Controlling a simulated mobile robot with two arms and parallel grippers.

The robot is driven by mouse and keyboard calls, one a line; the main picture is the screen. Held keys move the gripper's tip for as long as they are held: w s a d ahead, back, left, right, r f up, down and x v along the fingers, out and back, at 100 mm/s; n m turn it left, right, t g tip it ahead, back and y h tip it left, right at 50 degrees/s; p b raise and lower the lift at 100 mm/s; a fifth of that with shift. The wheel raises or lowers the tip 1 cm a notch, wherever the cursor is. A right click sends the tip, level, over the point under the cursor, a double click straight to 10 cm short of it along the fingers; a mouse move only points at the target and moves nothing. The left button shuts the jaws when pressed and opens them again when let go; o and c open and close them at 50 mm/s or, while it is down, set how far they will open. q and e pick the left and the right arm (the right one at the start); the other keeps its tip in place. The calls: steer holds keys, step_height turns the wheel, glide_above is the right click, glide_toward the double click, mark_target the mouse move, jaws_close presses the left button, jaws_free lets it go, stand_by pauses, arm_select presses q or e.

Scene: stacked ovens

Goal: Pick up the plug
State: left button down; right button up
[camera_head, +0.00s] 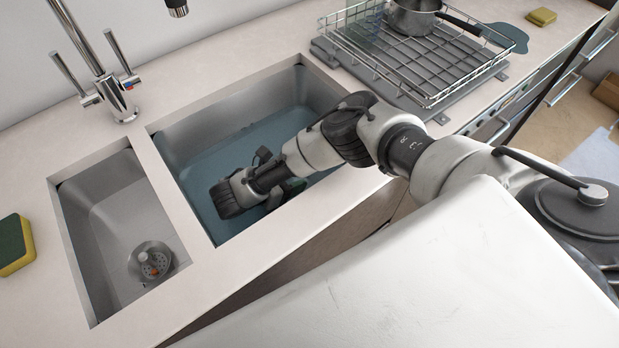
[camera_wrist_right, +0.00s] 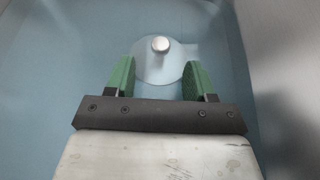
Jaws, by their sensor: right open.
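The plug (camera_wrist_right: 160,72) shows in the right wrist view as a pale round disc with a light knob on top. It lies under the bluish water in the large basin (camera_head: 232,100). My right gripper (camera_wrist_right: 160,78) is open, with one green finger at each side of the disc in the picture. The knob is just beyond the fingertips, and nothing is held. In the head view the right arm reaches down into the large basin, and the plug is hidden there. I cannot tell how high the fingers are above the plug. My left gripper is not in view.
The small basin (camera_head: 105,205) at left has a drain strainer (camera_head: 151,262). The basin walls and the divider stand close around my right gripper. A faucet (camera_head: 108,80) rises behind. A dish rack (camera_head: 415,65) with a pot (camera_head: 412,18) and a sponge (camera_head: 14,244) sit on the counter.

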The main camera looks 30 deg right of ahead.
steer(key=x, duration=0.5)
steer(key=shift+d+r, duration=0.1)
steer(key=shift+d, duration=0.05)
jaws_close()
